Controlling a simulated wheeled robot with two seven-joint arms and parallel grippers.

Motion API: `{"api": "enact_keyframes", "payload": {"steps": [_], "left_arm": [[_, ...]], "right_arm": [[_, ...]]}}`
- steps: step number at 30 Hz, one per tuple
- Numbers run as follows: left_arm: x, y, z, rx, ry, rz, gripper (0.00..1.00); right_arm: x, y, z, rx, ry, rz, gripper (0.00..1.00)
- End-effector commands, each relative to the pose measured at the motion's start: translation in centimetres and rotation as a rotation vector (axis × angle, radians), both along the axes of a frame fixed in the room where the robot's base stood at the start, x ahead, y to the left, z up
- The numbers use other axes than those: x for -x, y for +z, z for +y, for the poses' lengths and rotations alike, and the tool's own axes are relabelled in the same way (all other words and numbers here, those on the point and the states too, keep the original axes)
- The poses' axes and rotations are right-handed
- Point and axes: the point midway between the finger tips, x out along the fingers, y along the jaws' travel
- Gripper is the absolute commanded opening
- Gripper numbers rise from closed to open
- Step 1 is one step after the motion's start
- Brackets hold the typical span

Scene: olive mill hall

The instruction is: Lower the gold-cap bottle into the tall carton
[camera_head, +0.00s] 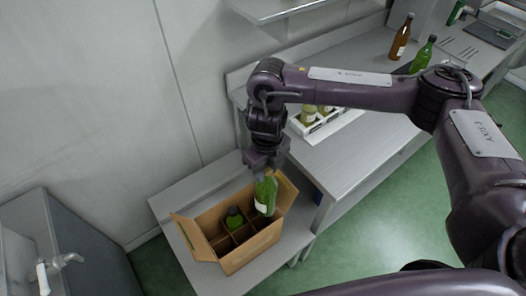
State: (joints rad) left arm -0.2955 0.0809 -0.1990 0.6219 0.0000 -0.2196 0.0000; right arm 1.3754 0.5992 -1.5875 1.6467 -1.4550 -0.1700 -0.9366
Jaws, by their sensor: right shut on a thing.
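My right gripper (265,166) is shut on a green bottle (265,194) with a pale label, held upright by its top. The cap is hidden by the gripper, so I cannot tell its colour. The bottle is over the right side of an open cardboard carton (251,251); its lower end is at the height of the dividers, and I cannot tell how deep it reaches. Another dark green bottle (234,217) stands in a compartment to the left. The carton's flaps are folded outward. My left gripper is not in view.
The carton stands on a low metal table (172,203). Right of it is a higher bench (335,164) with a white tray (346,122) of bottles. A brown bottle (401,38) and a green bottle (423,56) stand farther back. A grey cabinet with a tap (62,261) is at lower left.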

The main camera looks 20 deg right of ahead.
Motion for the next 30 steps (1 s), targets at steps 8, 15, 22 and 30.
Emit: {"api": "enact_keyframes", "payload": {"steps": [8,15,22,30], "left_arm": [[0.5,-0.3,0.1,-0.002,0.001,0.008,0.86],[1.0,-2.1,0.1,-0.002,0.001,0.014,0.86],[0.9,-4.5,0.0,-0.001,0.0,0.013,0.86],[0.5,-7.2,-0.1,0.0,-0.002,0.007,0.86]], "right_arm": [[0.0,-0.6,0.0,-0.001,-0.06,-0.003,0.02],[0.0,-2.6,0.0,-0.002,-0.058,-0.002,0.02],[0.0,-5.1,0.0,-0.002,-0.057,-0.002,0.02],[0.0,-7.9,0.0,-0.002,-0.057,-0.002,0.02]]}}
